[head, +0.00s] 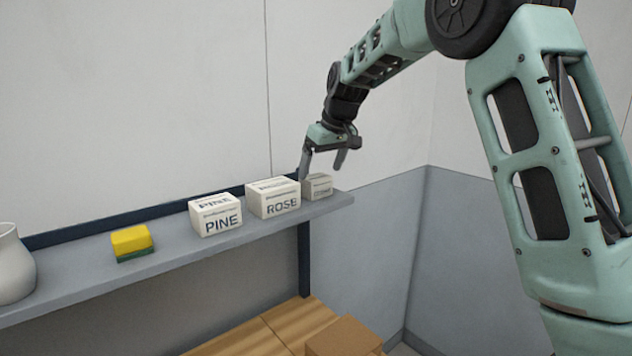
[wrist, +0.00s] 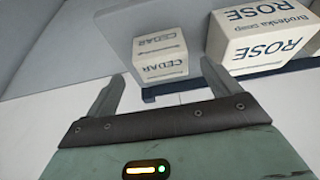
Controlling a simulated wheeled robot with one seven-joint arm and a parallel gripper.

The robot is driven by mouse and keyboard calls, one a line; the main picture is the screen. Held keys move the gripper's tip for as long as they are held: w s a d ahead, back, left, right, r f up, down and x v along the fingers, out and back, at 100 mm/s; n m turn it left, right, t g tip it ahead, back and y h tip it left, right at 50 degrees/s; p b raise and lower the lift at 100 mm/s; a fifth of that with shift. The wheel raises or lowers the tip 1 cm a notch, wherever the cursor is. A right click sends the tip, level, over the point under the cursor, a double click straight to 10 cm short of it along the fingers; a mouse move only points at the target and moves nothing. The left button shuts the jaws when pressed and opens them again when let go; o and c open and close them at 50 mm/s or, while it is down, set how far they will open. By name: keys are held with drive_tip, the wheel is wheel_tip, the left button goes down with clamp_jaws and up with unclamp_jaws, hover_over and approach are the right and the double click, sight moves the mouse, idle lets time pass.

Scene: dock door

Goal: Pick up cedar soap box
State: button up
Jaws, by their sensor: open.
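The cedar soap box (head: 318,187) is a small white box at the right end of the shelf, to the right of the larger rose box. In the wrist view the cedar box (wrist: 160,60) shows its CEDAR lettering, upside down on its near face, and lies between and beyond my two fingers. My gripper (head: 323,169) is open and empty, with its fingers pointing down just above and around the cedar box. It also shows in the wrist view (wrist: 160,80). Whether a finger touches the box I cannot tell.
The rose box (head: 274,198) stands close to the left of the cedar box. Further left on the grey shelf (head: 172,262) are a pine box (head: 215,215), a yellow and green sponge (head: 132,243) and a white vase (head: 14,265). A cardboard box (head: 344,337) is below.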

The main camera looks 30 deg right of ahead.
sight(317, 177)
drive_tip(key=shift+w+a+f+p, duration=0.15)
drive_tip(key=shift+w+f+p, duration=0.1)
drive_tip(key=shift+f+p, duration=0.35)
drive_tip(key=shift+p+x, duration=1.25)
drive_tip(key=shift+x, duration=0.75)
drive_tip(key=c, duration=1)
drive_tip(key=shift+c, duration=1)
drive_tip(key=shift+r, duration=0.15)
